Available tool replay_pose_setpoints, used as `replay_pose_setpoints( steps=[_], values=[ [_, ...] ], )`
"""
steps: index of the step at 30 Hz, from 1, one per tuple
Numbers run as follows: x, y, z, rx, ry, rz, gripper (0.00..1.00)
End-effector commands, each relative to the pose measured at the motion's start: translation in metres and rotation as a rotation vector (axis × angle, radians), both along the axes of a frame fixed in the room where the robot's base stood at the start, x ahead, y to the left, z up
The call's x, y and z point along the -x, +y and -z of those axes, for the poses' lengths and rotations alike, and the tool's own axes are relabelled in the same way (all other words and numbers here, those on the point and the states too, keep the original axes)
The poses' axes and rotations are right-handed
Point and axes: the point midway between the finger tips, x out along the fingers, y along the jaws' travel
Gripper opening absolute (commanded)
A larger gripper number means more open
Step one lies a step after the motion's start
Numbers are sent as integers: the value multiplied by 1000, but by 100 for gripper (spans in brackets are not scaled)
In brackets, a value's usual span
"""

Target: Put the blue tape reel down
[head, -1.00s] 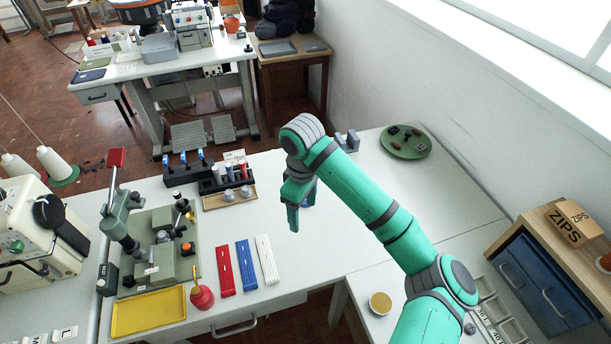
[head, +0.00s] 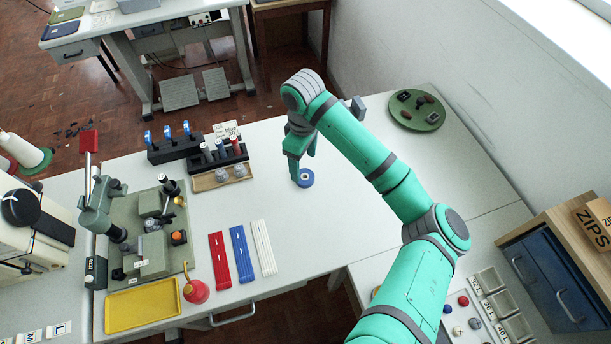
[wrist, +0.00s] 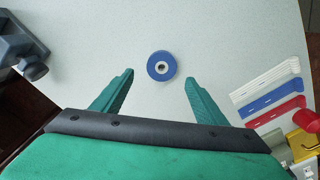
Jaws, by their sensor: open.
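The blue tape reel (head: 306,178) lies flat on the white table (head: 330,225), just beside my fingertips in the head view. In the wrist view the reel (wrist: 161,66) is a blue ring with a pale centre, seen whole and lying a little beyond the gap between my fingers. My gripper (head: 301,170) is pointed down close to the table. In the wrist view my gripper (wrist: 158,80) has its two green fingers spread wide, with nothing between them touching either finger.
Red, blue and white zips (head: 239,254) lie left of the reel. A wooden tray with spools (head: 222,177) stands behind left. A round green dish (head: 417,111) sits at the back right. A grey clamp (wrist: 22,45) shows in the wrist view. Table around the reel is clear.

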Motion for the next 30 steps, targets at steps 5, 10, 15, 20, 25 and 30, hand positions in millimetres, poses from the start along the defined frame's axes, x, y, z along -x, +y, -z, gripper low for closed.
replay_pose_setpoints(
  steps=[5,10,15,20,25,30],
  values=[
    [1,0,10,0,1,-2,66],
    [4,-3,32,1,3,-2,66],
    [4,-5,53,0,1,0,66],
    [4,-5,58,-1,0,1,66],
    [4,-5,58,-1,0,1,64],
    [4,-5,58,0,0,0,23]
  ],
)
